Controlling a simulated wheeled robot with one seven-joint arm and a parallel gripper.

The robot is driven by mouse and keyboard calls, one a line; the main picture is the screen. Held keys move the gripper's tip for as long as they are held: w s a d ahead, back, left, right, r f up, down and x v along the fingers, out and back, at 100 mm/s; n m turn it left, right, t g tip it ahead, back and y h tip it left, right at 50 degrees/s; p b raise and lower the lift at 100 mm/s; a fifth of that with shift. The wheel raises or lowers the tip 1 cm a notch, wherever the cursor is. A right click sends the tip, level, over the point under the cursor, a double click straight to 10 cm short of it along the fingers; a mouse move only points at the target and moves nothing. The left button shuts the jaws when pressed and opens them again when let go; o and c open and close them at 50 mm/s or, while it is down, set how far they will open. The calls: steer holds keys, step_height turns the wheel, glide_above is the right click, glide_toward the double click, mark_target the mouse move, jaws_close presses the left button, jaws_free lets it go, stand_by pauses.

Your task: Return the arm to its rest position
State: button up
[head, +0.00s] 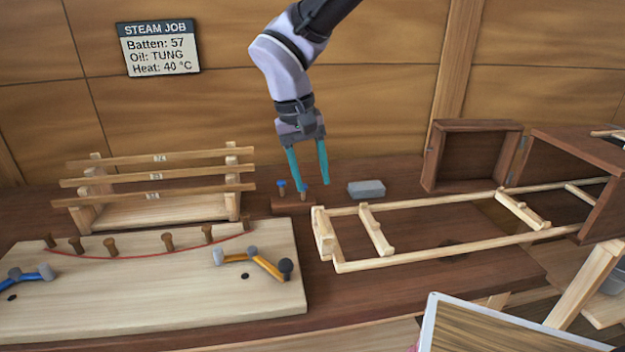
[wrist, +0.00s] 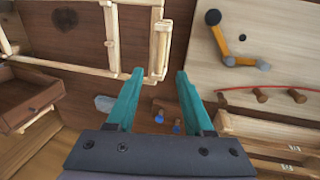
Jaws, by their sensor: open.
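My gripper (head: 308,182) hangs from my arm with its teal fingers pointing down, above the back of the bench. Its two fingers are apart with nothing between them. In the wrist view my gripper (wrist: 158,75) also shows open and empty. Below it in the head view stands a small dark wooden block (head: 294,205) with blue-topped pegs in it. A grey block (head: 367,188) lies just to the right of that.
A pale board (head: 150,300) with pegs, a red line and clamps lies at left, before a batten rack (head: 150,215). A wooden ladder-like frame (head: 400,264) runs right to an open brown box (head: 590,165). A sign (head: 158,47) hangs on the wall.

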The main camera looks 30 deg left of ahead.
steer(key=w+d+r+m+y, duration=0.1)
steer(key=w+d+r+m, duration=0.1)
steer(key=w+d+r, duration=0.55)
steer(key=w+d+r+m+y, duration=0.15)
steer(key=d+r, duration=0.25)
steer(key=d, duration=0.6)
steer(key=w+d+r+m+y, duration=0.1)
steer(key=w+d+r+m, duration=0.1)
steer(key=w+d+r, duration=0.5)
steer(key=s+d+r+m+t, duration=0.1)
steer(key=s+d+m+t, duration=0.1)
steer(key=d, duration=0.6)
steer(key=s+d+r+m+t, duration=0.1)
steer(key=s+d+m+t, duration=0.1)
steer(key=s+d, duration=0.3)
steer(key=s+d+r+m+t, duration=0.1)
steer(key=s+d+m, duration=0.1)
steer(key=d, duration=1)
steer(key=shift+s+d+r+t, duration=0.3)
steer(key=shift+s+d+t, duration=0.1)
steer(key=shift+s, duration=0.45)
steer(key=shift+a+y, duration=0.15)
steer(key=shift+y, duration=0.1)
